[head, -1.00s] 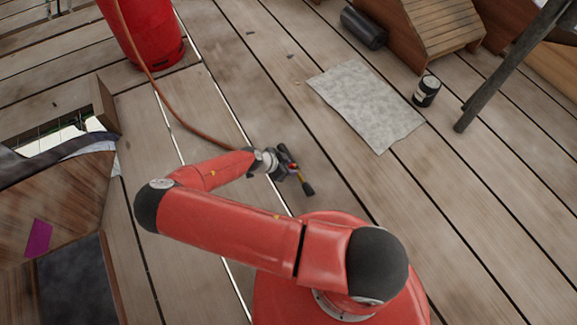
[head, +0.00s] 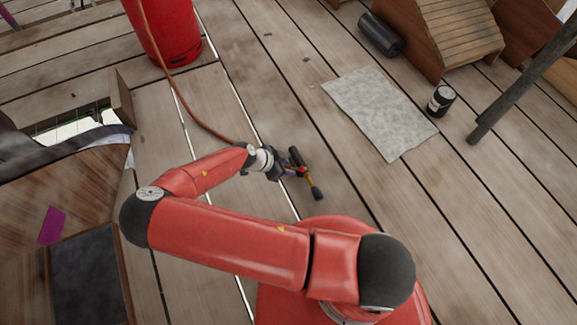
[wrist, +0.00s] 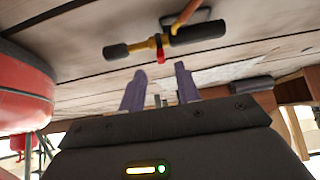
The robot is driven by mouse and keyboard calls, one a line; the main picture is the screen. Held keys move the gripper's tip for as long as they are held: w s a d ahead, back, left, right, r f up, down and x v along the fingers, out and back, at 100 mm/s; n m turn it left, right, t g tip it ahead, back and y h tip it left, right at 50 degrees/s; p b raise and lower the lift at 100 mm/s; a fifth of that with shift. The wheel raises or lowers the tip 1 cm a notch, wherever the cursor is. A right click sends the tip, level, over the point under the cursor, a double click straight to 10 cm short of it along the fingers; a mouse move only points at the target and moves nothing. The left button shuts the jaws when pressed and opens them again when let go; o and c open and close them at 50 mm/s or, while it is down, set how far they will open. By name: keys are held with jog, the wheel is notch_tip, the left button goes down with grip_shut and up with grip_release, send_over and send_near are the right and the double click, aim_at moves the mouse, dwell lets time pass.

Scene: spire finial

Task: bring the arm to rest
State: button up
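My red arm is bent low over the deck. My gripper (head: 284,168) is close to a torch-like tool (head: 316,190) on the planks. In the wrist view my gripper (wrist: 161,70) shows two purplish fingers standing apart with nothing between them. The tool (wrist: 124,49), with dark ends, a yellow middle and a red part, lies just beyond the fingertips and looks apart from them. An orange hose (head: 194,118) runs from the tool area to a red cylinder (head: 165,35).
A grey sheet (head: 380,112), a black can (head: 441,99) and a dark roll (head: 381,34) lie at upper right, near wooden ramps (head: 455,35) and a dark post (head: 520,85). A wooden structure (head: 60,195) stands at left, beside a deck opening. Planks around the tool are mostly clear.

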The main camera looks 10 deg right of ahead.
dwell(0.4)
jog(key=s+a+r+n+g+y+p, duration=0.1)
jog(key=s+r+n+g+y+p, duration=0.3)
jog(key=r, duration=1.1)
jog(key=s+r+n+t+y+p, duration=0.15)
jog(key=r+y, duration=0.35)
jog(key=r, duration=1)
jog(key=s+d+r+n+t+p, duration=0.1)
jog(key=s+d+r+n, duration=0.3)
jog(key=r, duration=0.7)
jog(key=s+d+r+n+t+h+p, duration=0.1)
jog(key=s+d+r+n+t, duration=0.3)
jog(key=s+d+r, duration=0.3)
notch_tip(320, 180, up, 6)
jog(key=shift+s+f+n+t+h+p, duration=0.25)
jog(key=shift+s+n+t+h+p, duration=0.15)
jog(key=shift+s, duration=0.8)
